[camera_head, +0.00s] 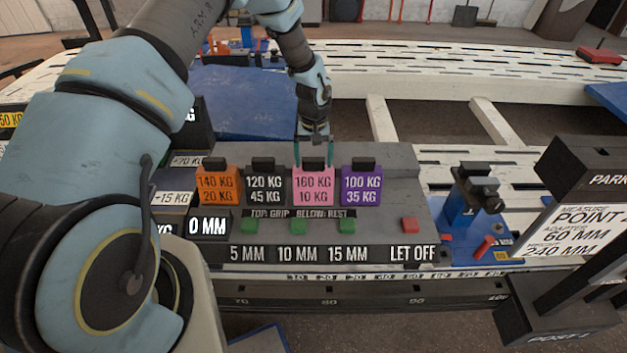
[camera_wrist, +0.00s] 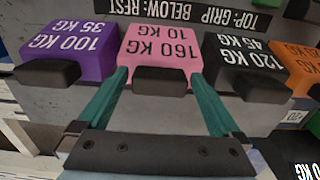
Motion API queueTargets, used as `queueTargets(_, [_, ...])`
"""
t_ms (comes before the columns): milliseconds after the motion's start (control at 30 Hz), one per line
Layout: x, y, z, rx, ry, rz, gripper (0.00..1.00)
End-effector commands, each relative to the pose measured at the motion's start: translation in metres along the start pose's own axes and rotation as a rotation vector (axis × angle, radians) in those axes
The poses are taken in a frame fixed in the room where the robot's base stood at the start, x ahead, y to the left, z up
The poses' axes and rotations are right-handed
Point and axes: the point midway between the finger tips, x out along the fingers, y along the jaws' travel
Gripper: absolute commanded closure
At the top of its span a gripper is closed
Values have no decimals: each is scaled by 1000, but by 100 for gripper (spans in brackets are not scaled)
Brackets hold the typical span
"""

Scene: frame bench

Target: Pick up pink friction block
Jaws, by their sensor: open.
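The pink friction block (camera_head: 313,187) stands on the grey bench panel, in a row between a black block and a purple block. It reads 160 KG over 10 KG and has a dark tab on top. My gripper (camera_head: 313,160) is above and behind it, pointing down, with its green fingers apart. In the wrist view the open gripper (camera_wrist: 157,97) has one finger at each side of the pink block's dark tab (camera_wrist: 160,78). The pink face (camera_wrist: 158,45) shows beyond the tab. I cannot tell whether the fingers touch the block.
The orange block (camera_head: 218,186) and black block (camera_head: 264,186) stand to the left, the purple block (camera_head: 361,186) close to the right. Green buttons (camera_head: 298,226) and a red button (camera_head: 410,225) lie in front. A blue clamp (camera_head: 465,205) stands further right.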

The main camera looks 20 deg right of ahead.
Motion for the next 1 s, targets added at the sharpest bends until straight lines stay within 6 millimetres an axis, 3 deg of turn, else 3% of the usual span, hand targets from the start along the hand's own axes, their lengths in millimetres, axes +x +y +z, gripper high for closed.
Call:
queueTargets(167, [15, 0, 0, -2, 0, 0, 0])
queueTargets(400, [17, 0, 0, -1, 1, 0, 0])
queueTargets(1000, [16, 0, 0, -1, 1, 0, 66])
